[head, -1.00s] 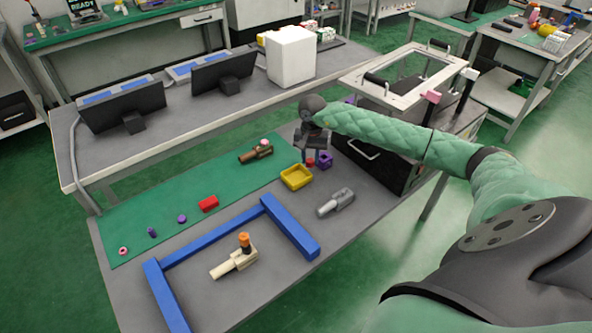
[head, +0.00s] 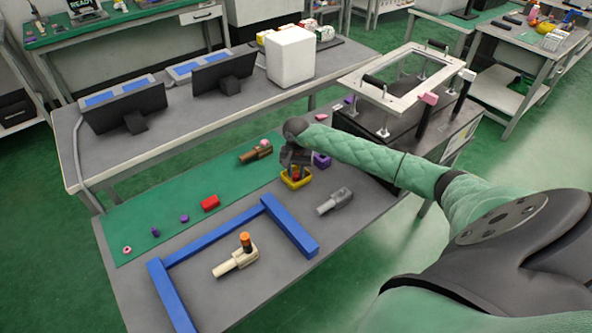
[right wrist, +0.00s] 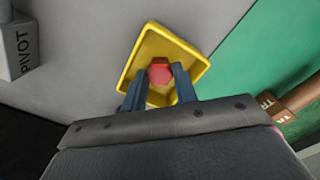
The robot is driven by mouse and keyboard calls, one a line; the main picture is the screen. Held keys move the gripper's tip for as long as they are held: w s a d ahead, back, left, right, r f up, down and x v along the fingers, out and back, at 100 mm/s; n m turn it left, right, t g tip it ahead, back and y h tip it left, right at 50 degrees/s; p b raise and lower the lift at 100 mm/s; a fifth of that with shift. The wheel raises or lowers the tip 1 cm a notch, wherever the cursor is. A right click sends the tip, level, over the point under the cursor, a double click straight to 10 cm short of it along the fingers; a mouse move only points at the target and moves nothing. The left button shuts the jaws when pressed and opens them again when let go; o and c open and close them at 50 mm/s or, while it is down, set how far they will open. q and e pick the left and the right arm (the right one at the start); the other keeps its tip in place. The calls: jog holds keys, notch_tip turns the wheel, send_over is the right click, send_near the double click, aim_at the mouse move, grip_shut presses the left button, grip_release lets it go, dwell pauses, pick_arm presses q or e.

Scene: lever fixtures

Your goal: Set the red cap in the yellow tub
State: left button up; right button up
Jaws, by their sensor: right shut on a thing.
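The yellow tub (head: 307,184) stands on the table at the right end of the green mat. My right gripper (head: 296,171) is over the tub and hides part of it. In the right wrist view its two fingers (right wrist: 160,82) are shut on the red cap (right wrist: 160,70). The cap is within the outline of the yellow tub (right wrist: 185,44). I cannot tell whether the cap touches the tub's floor. In the head view only a little of the cap (head: 296,176) shows between the fingers. My left gripper is not in view.
A purple block (head: 322,160) stands just behind and right of the tub. A grey lever fixture (head: 335,201) is in front, and a brown one (head: 257,152) is behind left. A blue frame (head: 290,228) surrounds a cream fixture (head: 236,262).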

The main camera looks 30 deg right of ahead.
aim_at(296, 174)
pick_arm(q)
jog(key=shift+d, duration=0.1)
pick_arm(e)
jog(key=shift+f, duration=0.1)
jog(key=o, duration=1.1)
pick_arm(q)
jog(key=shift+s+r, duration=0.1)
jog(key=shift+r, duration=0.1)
pick_arm(e)
jog(key=shift+r, duration=0.25)
jog(key=shift+d+r, duration=0.1)
jog(key=shift+r, duration=0.2)
jog(key=shift+w+r+b, duration=0.1)
jog(key=shift+r+b, duration=0.5)
jog(key=shift+r, duration=0.35)
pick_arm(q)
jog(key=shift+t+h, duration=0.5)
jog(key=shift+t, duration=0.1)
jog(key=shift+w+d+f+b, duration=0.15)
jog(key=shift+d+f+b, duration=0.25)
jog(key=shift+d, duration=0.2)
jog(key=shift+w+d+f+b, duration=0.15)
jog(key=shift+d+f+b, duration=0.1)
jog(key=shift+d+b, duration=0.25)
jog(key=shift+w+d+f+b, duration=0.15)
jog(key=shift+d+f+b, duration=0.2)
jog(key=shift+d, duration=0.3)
pick_arm(e)
jog(key=shift+r, duration=4.65)
